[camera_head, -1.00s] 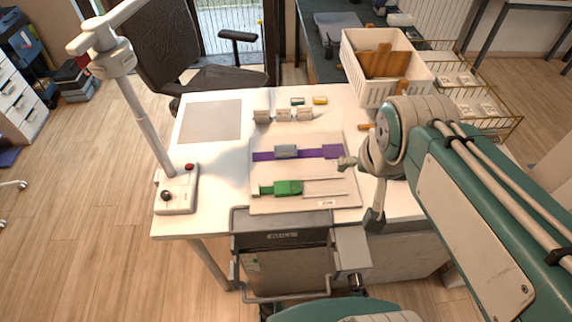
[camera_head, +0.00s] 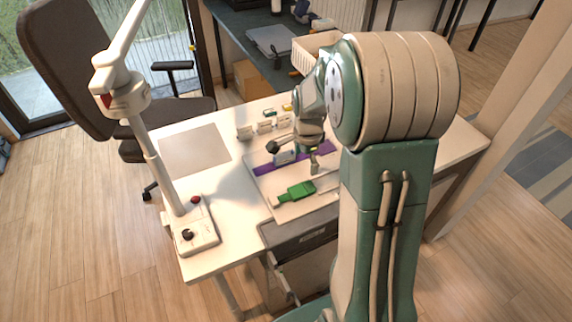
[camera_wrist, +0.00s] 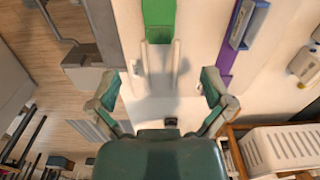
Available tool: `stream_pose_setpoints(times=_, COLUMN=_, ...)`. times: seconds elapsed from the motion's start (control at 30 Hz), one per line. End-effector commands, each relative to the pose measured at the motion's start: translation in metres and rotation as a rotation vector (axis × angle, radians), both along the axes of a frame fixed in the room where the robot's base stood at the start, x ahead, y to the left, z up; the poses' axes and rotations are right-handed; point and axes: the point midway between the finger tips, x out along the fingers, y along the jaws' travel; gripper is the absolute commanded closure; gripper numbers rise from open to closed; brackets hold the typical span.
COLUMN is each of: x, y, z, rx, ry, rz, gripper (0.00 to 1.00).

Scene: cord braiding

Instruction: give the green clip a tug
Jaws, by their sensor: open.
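The green clip (camera_head: 296,192) lies on the pale board (camera_head: 262,182) in the head view, with two pale cords running right from it. In the wrist view the green clip (camera_wrist: 159,22) is at the top edge, partly cut off. My gripper (camera_head: 294,157) is open and empty above the board, over the purple strap's area. In the wrist view my gripper (camera_wrist: 160,88) has its fingers spread either side of the pale cords (camera_wrist: 160,62), with the clip beyond the fingertips. It does not touch the clip.
A purple strap (camera_head: 264,171) with a grey clip (camera_head: 284,157) lies beside the green one. Several small holders (camera_head: 264,126) stand behind the board. A white crate (camera_head: 312,50) is at the back, partly hidden by my arm. A post with a button base (camera_head: 192,235) stands at left.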

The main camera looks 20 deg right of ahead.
Motion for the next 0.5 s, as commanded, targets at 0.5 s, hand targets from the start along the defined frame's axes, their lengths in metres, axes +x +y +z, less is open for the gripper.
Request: stream_pose_setpoints(times=0.5, x=0.001, y=0.0, z=-0.06, rx=-0.001, ry=0.014, rz=-0.031, gripper=0.0)
